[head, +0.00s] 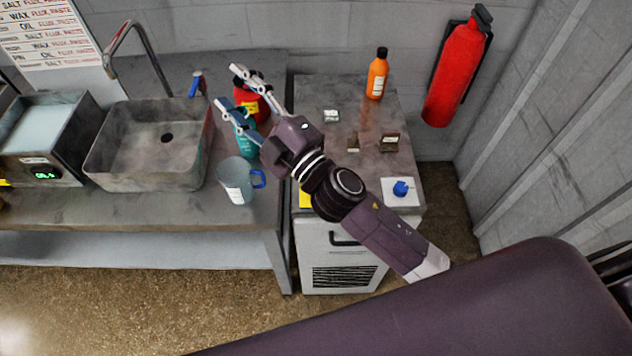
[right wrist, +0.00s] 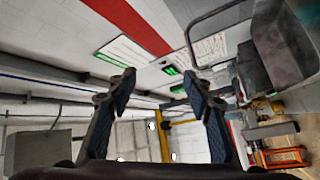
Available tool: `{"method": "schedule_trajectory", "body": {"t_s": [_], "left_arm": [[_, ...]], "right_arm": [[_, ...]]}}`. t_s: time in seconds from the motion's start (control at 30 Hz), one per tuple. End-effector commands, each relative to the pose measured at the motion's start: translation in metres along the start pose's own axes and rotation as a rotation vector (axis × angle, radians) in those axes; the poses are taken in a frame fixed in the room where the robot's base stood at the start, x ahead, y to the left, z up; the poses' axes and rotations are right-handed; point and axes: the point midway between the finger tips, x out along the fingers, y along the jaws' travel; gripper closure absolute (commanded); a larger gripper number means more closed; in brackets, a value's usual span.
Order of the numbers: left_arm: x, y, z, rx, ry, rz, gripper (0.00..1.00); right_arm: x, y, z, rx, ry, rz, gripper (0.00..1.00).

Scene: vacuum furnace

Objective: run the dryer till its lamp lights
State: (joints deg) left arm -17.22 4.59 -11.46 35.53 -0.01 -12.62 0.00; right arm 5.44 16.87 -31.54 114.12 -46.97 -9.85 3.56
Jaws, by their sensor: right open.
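No part in view is clearly marked as the dryer, and I cannot make out its lamp. A metal box with a green lit display (head: 46,174) stands at the far left of the head view, left of the sink. A pale cabinet with a dark handle and vent slots (head: 342,240) stands below the right-hand worktop. My right gripper (head: 230,86) is open, above the bench between the sink and the red container. In the right wrist view my right gripper (right wrist: 160,88) has nothing between its fingers. My left gripper is not in view.
A steel sink (head: 150,150), a clear jug with a blue handle (head: 237,182), a teal bottle (head: 246,140) and a red container (head: 250,100) are near the arm. An orange bottle (head: 377,75) and a blue knob-like piece (head: 401,189) are on the right worktop. A fire extinguisher (head: 456,75) hangs behind.

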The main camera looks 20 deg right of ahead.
Motion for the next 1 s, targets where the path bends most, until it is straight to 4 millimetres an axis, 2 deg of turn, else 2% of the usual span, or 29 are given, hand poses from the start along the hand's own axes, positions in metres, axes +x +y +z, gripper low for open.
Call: {"method": "schedule_trajectory", "body": {"t_s": [0.03,0.1,0.17,0.2,0.3,0.37,0.4,0.47,0.53,0.57,0.6,0.7,0.8,0.9,1.0], "left_arm": [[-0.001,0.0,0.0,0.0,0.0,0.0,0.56],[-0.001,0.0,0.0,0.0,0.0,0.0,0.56],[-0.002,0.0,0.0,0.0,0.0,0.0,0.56],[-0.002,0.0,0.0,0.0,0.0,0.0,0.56],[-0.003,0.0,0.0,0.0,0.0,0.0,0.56],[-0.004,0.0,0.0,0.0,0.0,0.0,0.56],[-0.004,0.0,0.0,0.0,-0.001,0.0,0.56],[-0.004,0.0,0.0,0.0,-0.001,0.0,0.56],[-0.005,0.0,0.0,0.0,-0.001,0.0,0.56],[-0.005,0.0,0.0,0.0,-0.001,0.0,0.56],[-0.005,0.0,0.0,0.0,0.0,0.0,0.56],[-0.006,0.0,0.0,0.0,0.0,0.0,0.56],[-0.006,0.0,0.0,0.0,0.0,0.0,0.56],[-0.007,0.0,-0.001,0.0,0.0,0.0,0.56],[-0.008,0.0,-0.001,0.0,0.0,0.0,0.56]], "right_arm": [[0.012,0.0,-0.038,-0.105,0.149,-0.01,0.54],[0.015,-0.014,-0.086,-0.25,0.351,-0.044,0.54],[0.011,-0.033,-0.118,-0.378,0.518,-0.09,0.54],[0.004,-0.05,-0.135,-0.464,0.625,-0.13,0.54],[-0.021,-0.097,-0.154,-0.683,0.876,-0.266,0.54],[-0.04,-0.127,-0.147,-0.815,1.009,-0.372,0.54],[-0.052,-0.145,-0.135,-0.902,1.09,-0.454,0.54],[-0.072,-0.167,-0.107,-1.03,1.196,-0.594,0.54],[-0.093,-0.182,-0.061,-1.175,1.293,-0.781,0.54],[-0.101,-0.184,-0.038,-1.231,1.325,-0.868,0.54],[-0.111,-0.183,-0.007,-1.301,1.356,-0.987,0.54],[-0.131,-0.164,0.067,-1.439,1.386,-1.274,0.54],[-0.144,-0.133,0.121,-1.519,1.368,-1.512,0.54],[-0.152,-0.109,0.152,-1.556,1.339,-1.664,0.54],[-0.157,-0.099,0.165,-1.567,1.324,-1.732,0.54]]}}
